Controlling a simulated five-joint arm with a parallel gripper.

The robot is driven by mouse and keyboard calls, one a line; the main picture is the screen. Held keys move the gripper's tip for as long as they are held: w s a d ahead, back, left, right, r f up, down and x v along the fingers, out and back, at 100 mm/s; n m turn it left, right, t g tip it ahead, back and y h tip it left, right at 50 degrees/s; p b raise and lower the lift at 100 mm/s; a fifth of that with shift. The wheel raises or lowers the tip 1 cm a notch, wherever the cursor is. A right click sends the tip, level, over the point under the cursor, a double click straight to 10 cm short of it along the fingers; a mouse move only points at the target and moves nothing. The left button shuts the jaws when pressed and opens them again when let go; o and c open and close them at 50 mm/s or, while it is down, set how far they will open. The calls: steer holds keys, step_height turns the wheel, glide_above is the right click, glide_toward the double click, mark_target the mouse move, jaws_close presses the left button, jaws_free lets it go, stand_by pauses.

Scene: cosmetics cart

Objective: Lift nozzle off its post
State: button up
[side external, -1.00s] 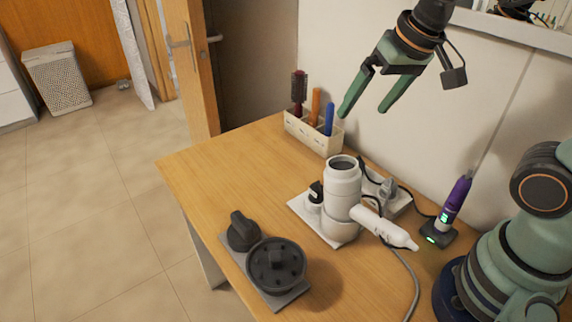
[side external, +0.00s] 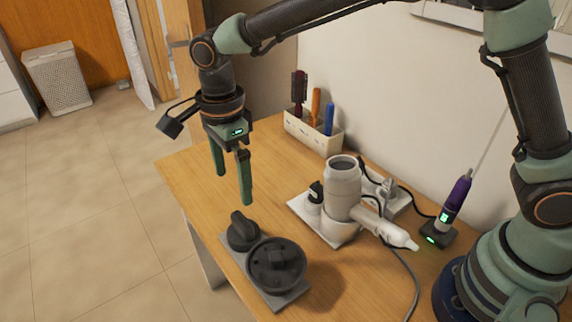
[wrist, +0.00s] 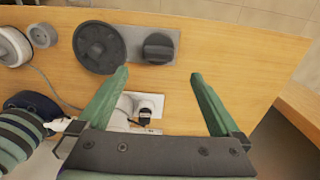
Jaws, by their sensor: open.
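A dark grey nozzle (side external: 242,232) with a raised fin sits upright on a grey plate (side external: 290,298), beside a wide dark round attachment with holes (side external: 276,264). Its post is hidden beneath it. My gripper (side external: 234,187) is open and empty, pointing down, with its green fingers above the nozzle and apart from it. In the wrist view, the nozzle (wrist: 158,48) shows just beyond the fingertips, roughly centred between them, and the round attachment (wrist: 100,47) is to its left.
A white hair dryer (side external: 342,190) stands in a holder to the right, with a cord trailing forward. A brush box (side external: 312,135) is at the back. A purple device (side external: 456,195) stands at right. The table's left edge is close to the nozzle; the wood behind it is clear.

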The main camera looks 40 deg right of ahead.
mark_target(241, 219)
step_height(241, 219, down, 7)
steer(key=shift+r, duration=0.15)
steer(key=shift+s+d+f, duration=0.1)
steer(key=shift+f, duration=1.25)
steer(key=shift+d+f, duration=0.1)
steer(key=shift+f, duration=1.2)
steer(key=c, duration=1.4)
steer(key=shift+r, duration=0.15)
